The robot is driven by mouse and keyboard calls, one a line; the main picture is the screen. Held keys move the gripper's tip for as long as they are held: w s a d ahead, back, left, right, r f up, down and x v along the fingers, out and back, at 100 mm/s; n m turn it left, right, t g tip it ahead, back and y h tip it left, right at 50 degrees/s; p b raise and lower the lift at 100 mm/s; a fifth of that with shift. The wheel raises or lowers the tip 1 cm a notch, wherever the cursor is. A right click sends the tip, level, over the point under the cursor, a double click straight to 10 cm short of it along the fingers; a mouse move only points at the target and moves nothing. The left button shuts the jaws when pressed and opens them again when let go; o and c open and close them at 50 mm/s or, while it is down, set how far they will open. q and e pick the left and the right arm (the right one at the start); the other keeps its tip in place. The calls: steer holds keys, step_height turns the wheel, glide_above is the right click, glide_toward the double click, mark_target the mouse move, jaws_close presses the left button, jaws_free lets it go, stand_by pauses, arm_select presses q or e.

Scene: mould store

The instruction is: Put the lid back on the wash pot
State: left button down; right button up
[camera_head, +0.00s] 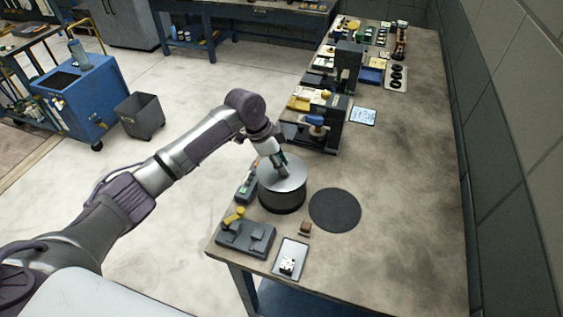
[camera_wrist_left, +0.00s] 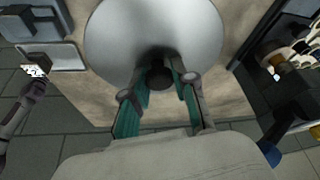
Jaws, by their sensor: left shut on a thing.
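The wash pot (camera_head: 282,199) is a dark round pot near the left edge of the workbench. Its lid (camera_head: 284,172), a flat grey metal disc, lies level over the pot's top. I cannot tell whether it rests on the rim or is held just above it. My left gripper (camera_head: 279,165) is over the lid's middle. In the left wrist view the lid (camera_wrist_left: 110,45) fills the upper middle, and the green-padded fingers (camera_wrist_left: 160,82) are shut on its dark knob (camera_wrist_left: 160,73). The lid hides the pot's inside.
A dark round mat (camera_head: 335,210) lies bare right of the pot. A small brown block (camera_head: 305,228), a tray (camera_head: 291,249) and a grey fixture (camera_head: 246,238) are in front. A machine with a blue part (camera_head: 315,133) stands behind. The bench's right side is clear.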

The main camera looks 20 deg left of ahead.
arm_select(q)
steer(key=shift+p, duration=0.3)
steer(key=shift+f+p, duration=0.15)
steer(key=shift+p, duration=0.4)
stand_by(1.3)
steer(key=c, duration=0.8)
jaws_free()
steer(key=shift+c, duration=0.2)
steer(key=shift+o, duration=0.4)
steer(key=o, duration=0.4)
